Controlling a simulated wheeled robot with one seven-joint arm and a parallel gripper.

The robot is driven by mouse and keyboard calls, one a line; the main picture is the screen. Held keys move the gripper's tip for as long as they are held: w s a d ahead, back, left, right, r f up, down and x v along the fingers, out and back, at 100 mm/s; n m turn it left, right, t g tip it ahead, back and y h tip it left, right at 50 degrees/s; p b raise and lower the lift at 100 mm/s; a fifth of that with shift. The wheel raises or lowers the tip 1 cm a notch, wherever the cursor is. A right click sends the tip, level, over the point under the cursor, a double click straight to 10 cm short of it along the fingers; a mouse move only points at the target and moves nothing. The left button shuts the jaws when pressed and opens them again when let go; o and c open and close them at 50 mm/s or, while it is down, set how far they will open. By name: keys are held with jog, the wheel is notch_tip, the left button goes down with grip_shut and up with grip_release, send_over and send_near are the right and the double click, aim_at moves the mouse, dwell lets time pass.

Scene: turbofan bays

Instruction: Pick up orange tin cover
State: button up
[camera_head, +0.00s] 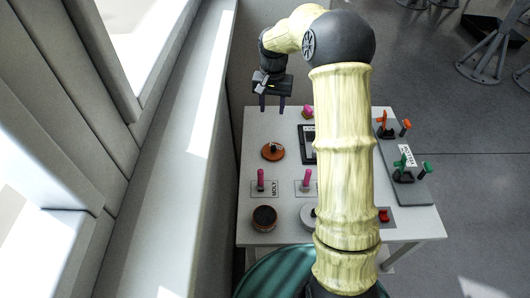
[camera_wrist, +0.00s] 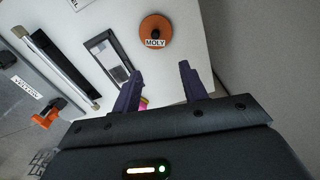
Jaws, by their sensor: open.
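The orange tin cover (camera_head: 266,154) is a flat round disc with a dark knob, lying on the white table. In the wrist view the orange tin cover (camera_wrist: 152,23) shows beyond the fingertips with a "MOLY" label on it. My gripper (camera_head: 272,108) is open and empty, above the far left part of the table and behind the cover in the head view. In the wrist view its two dark fingers (camera_wrist: 160,76) stand apart, with no cover between them.
A brown round tin (camera_head: 264,217) with dark contents stands near the front left. Pink upright pieces (camera_head: 261,178) stand on labels. A grey board (camera_head: 411,187) with orange and green handles is at right. A wall (camera_head: 215,150) runs close along the left. My arm hides the table's middle.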

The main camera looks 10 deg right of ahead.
jog(key=p, duration=0.2)
send_over(274, 146)
jog(key=f, duration=1.1)
jog(key=shift+w+a+f, duration=0.15)
jog(key=shift+w+f, duration=0.15)
jog(key=shift+f, duration=0.25)
jog(key=shift+w+a, duration=0.1)
jog(key=shift+w, duration=0.05)
jog(key=shift+w+f, duration=0.1)
jog(key=shift+a+f+p, duration=0.1)
jog(key=shift+f+p, duration=0.2)
jog(key=shift+p, duration=0.15)
jog(key=f, duration=0.1)
jog(key=f+p, duration=0.1)
jog(key=f, duration=0.1)
jog(key=s+d+f, duration=0.1)
jog(key=shift+d+f+p, duration=0.1)
jog(key=shift+f+p, duration=0.15)
jog(key=shift+p, duration=0.1)
jog(key=shift+a, duration=0.35)
